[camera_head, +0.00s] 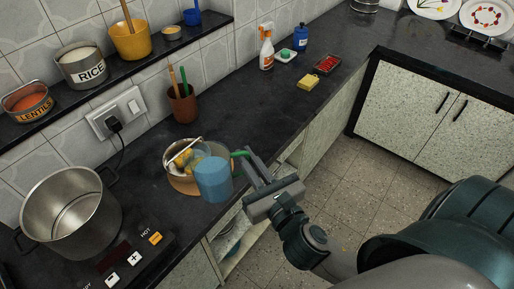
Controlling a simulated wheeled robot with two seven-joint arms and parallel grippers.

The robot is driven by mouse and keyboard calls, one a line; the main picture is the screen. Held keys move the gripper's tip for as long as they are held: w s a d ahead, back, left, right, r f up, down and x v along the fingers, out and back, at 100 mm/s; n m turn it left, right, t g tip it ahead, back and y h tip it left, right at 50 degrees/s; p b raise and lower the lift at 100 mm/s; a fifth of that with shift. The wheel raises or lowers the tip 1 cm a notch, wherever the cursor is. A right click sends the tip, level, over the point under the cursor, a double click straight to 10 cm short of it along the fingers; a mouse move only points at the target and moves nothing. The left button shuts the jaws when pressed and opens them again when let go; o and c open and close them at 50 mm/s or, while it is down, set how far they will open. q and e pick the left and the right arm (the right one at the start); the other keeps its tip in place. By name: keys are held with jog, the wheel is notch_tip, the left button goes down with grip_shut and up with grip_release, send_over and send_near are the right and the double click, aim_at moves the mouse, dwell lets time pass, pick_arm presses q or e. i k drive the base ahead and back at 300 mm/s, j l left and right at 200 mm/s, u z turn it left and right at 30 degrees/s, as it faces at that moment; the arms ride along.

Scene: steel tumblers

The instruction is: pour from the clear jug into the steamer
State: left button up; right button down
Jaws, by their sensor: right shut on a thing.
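The clear jug (213,181) looks blue, as if full of blue liquid, and has a green handle. My right gripper (247,163) is shut on this handle at the jug's right side. The jug is roughly upright, in front of a steel bowl; I cannot tell whether it touches the counter. A large, open steel pot (92,205), seemingly the steamer, stands on the hob at the left and looks empty. The jug is to the right of this pot, well apart from it. My left gripper is not in view.
The steel bowl (175,172) with yellow pieces and a utensil sits on a round wooden board, partly hidden by the jug. A brown utensil pot (183,106) stands behind. The hob controls (135,258) lie in front. The counter beyond the bowl is mostly clear.

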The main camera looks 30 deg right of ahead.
aim_at(71, 211)
jog(key=i+l, duration=0.15)
jog(key=l, duration=0.25)
jog(key=i+l, duration=0.1)
jog(key=l, duration=0.35)
jog(key=i+l, duration=0.15)
jog(key=l, duration=0.25)
jog(key=i+l, duration=0.15)
jog(key=l, duration=0.3)
jog(key=u, duration=2.4)
